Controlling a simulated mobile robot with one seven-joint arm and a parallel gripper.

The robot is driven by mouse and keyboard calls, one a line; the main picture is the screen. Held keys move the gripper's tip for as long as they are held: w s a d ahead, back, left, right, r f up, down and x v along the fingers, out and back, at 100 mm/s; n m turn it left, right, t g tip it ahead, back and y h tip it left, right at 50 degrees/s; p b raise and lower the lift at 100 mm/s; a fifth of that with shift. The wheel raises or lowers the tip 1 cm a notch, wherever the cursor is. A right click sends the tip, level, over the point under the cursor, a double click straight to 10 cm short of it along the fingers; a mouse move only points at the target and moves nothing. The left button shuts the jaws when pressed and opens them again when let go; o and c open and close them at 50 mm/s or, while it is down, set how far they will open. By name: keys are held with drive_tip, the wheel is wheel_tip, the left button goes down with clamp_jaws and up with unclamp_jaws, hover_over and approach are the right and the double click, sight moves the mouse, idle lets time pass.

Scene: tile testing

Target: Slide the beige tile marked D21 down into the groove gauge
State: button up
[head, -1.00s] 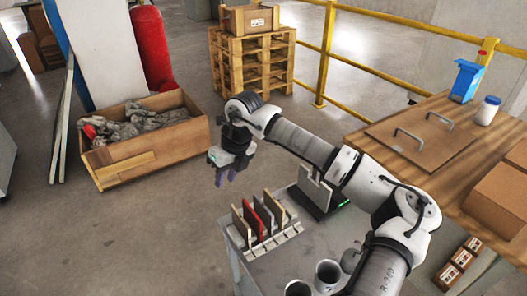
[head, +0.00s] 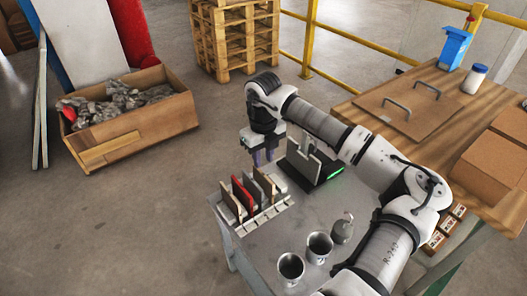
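Several upright tiles stand in a slotted rack (head: 262,219) on the grey cart. They include a beige tile (head: 231,200) at the left, a red tile (head: 242,194), a grey tile and another beige tile (head: 265,184) at the right. No marking is legible, so I cannot tell which is D21. My gripper (head: 263,158) points down just behind and above the right end of the row. The apparent groove gauge, a grey upright block on a dark base (head: 314,165) with a green light, stands right of my gripper, partly behind my arm.
Two metal cups (head: 290,268) and a small grey lidded vessel (head: 342,229) stand on the cart (head: 262,255). A wooden table (head: 420,140) at the right holds a handled board, boxes, a blue holder and a jar. A wooden crate (head: 135,128) lies on the floor at the left.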

sight(263, 174)
drive_tip(key=shift+f+b, duration=2.65)
drive_tip(key=shift+f, duration=1.25)
clamp_jaws()
drive_tip(key=shift+r, duration=0.15)
wheel_tip(263, 174, up, 11)
drive_tip(key=p, duration=0.5)
drive_tip(key=shift+p, duration=0.3)
